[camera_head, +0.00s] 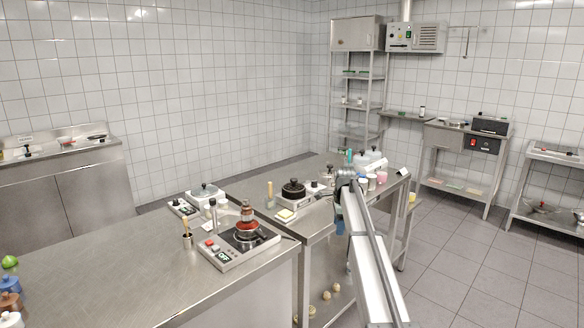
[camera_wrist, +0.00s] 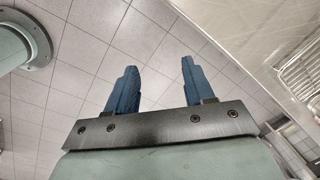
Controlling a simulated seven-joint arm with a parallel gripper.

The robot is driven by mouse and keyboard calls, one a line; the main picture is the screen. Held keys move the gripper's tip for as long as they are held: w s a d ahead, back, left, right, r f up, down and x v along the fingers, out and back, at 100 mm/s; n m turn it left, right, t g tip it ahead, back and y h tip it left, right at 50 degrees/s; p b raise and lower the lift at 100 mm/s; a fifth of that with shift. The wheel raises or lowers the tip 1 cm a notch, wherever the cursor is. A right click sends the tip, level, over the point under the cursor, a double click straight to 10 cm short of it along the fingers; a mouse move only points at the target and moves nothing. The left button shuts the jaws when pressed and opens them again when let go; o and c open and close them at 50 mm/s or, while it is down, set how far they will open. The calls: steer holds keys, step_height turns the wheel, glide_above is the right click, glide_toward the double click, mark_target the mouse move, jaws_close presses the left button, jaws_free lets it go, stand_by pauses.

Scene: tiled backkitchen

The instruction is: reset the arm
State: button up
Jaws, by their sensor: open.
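My gripper (camera_wrist: 157,82) shows in the wrist view with its two blue fingers spread apart and nothing between them. Behind the fingers is grey tiled floor, with a pale metal surface at the upper right. In the head view my arm reaches from the bottom right up to the right end of the steel tables. The gripper's blue part (camera_head: 339,222) hangs beside the table there, partly hidden by the arm.
An induction cooker (camera_head: 222,259) with a red-brown pot stands on the near steel table (camera_head: 120,270). A black pot (camera_head: 293,189), cups (camera_head: 382,177) and bottles crowd the farther table close to my arm. Open floor (camera_head: 455,265) lies to the right.

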steer(key=s+d+f+n, duration=0.3)
steer(key=s+d+f, duration=0.75)
steer(key=f, duration=0.35)
steer(key=s+a+f+n+g, duration=0.1)
steer(key=s+a+f+n, duration=0.1)
steer(key=s+f, duration=0.75)
steer(key=s+a+f+n+g, duration=0.25)
steer(key=s+f, duration=0.45)
steer(key=f, duration=0.5)
steer(key=s+a+f+n+g, duration=0.1)
steer(key=s+f+n, duration=0.1)
steer(key=s+f, duration=0.35)
steer(key=s+a+f+n, duration=0.1)
steer(key=s+a+f, duration=0.15)
steer(key=s, duration=0.65)
steer(key=s+a+f+n+g, duration=0.1)
steer(key=s+f+n, duration=0.1)
steer(key=s+f, duration=0.35)
steer(key=s+a+f+n+g, duration=0.1)
steer(key=s+n, duration=0.1)
steer(key=s, duration=1.1)
steer(key=s+a+f+n+g, duration=0.1)
steer(key=s+n, duration=0.2)
steer(key=s, duration=1)
steer(key=shift+f+g, duration=0.15)
steer(key=shift+g, duration=0.2)
steer(key=shift+c, duration=0.2)
